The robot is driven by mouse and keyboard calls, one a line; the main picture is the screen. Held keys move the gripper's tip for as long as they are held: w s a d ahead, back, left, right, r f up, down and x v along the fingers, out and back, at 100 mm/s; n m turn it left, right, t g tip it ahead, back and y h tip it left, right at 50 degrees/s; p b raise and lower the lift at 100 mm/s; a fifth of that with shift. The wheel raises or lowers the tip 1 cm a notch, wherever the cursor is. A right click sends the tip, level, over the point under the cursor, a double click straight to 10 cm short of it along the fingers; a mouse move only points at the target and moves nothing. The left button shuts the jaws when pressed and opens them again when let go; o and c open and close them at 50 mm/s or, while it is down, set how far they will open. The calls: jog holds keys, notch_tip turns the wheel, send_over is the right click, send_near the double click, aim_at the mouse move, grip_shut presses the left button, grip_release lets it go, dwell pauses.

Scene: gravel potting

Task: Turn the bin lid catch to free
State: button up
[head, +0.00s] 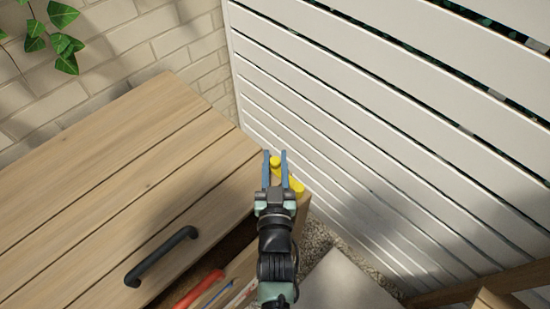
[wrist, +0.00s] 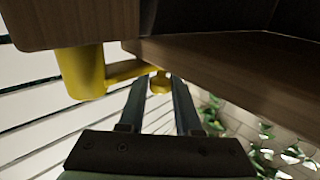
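The bin's wooden lid (head: 130,170) fills the left of the head view, with a black bar handle (head: 160,255). The yellow catch (head: 296,184) is at the lid's right end. In the wrist view it shows as a thick yellow barrel (wrist: 83,72) with an arm running to a small round knob (wrist: 160,82). My gripper (head: 275,156) reaches over the catch with its blue fingers apart. In the wrist view my gripper (wrist: 161,84) has the knob between its fingertips. Whether either finger touches the knob is hard to tell.
A white slatted fence (head: 370,150) stands close to the right and a pale brick wall (head: 130,55) behind, with ivy (head: 62,40) at top left. A red-handled item (head: 200,288) lies in an open space below the lid. A wooden piece (head: 490,285) is at lower right.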

grip_shut()
dwell(1.1)
